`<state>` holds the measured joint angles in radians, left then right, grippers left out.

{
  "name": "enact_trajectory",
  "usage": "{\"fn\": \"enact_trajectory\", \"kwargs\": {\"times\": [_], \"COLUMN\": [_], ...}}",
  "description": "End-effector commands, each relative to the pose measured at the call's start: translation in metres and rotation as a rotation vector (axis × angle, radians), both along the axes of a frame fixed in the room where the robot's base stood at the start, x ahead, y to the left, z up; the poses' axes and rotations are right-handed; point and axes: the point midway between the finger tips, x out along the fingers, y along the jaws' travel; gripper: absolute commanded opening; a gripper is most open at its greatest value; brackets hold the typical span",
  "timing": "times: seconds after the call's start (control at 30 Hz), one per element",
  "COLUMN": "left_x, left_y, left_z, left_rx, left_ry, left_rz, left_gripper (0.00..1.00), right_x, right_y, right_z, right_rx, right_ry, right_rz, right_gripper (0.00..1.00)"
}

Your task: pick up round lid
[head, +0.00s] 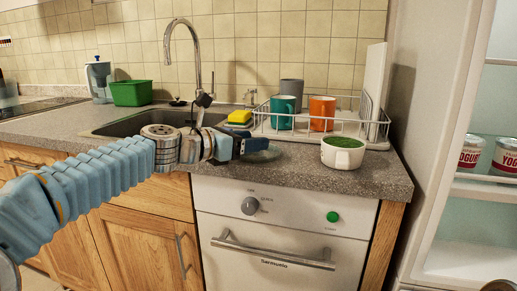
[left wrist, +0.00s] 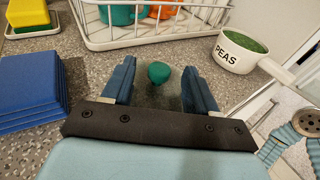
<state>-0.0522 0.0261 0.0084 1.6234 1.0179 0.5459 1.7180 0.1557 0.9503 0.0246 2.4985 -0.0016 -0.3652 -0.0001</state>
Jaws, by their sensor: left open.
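The round lid is a see-through disc with a green knob (left wrist: 158,73), lying on the grey speckled counter. In the head view the lid (head: 264,156) shows only in part, behind and below my left gripper (head: 258,144). In the left wrist view my left gripper (left wrist: 160,82) is open, with one dark blue finger on each side of the knob and a gap on both sides. Nothing is held. The near part of the lid is hidden by the gripper. My right gripper cannot be made out; only parts that look like my right arm show at the right edge.
A white dish rack (head: 262,128) with cups stands behind the lid. A white PEAS pot (head: 342,157) stands to the right. A blue layered stack (left wrist: 30,92) lies left of the gripper. A yellow sponge (head: 239,116) and the sink (head: 140,122) are further left.

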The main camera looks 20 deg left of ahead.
Motion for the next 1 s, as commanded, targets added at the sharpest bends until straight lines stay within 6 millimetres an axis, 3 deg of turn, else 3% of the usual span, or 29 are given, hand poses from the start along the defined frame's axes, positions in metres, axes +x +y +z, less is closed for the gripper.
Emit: {"fn": "enact_trajectory", "kwargs": {"times": [0.1, 0.33, 0.73, 1.0], "left_x": [0.0097, 0.0112, 0.0109, 0.0108], "left_y": [-0.0068, -0.0079, -0.0076, -0.0076], "left_z": [-0.0013, -0.0019, -0.0018, 0.0002], "left_rx": [0.0, 0.0, 0.0, 0.0], "left_ry": [-0.001, -0.001, -0.001, -0.001], "left_rz": [0.001, 0.001, 0.001, 0.001], "left_gripper": [0.58, 0.58, 0.0, 0.0], "right_x": [-0.0001, -0.0002, -0.0002, -0.0002], "right_y": [0.0003, 0.0004, 0.0003, 0.0003], "right_z": [0.0006, 0.0006, 0.0005, 0.0018], "right_rx": [0.0, 0.0, 0.0, 0.0], "right_ry": [0.0, 0.001, 0.001, 0.001], "right_rz": [0.0, 0.001, 0.0, 0.0], "right_gripper": [0.43, 0.43, 0.43, 0.43]}}
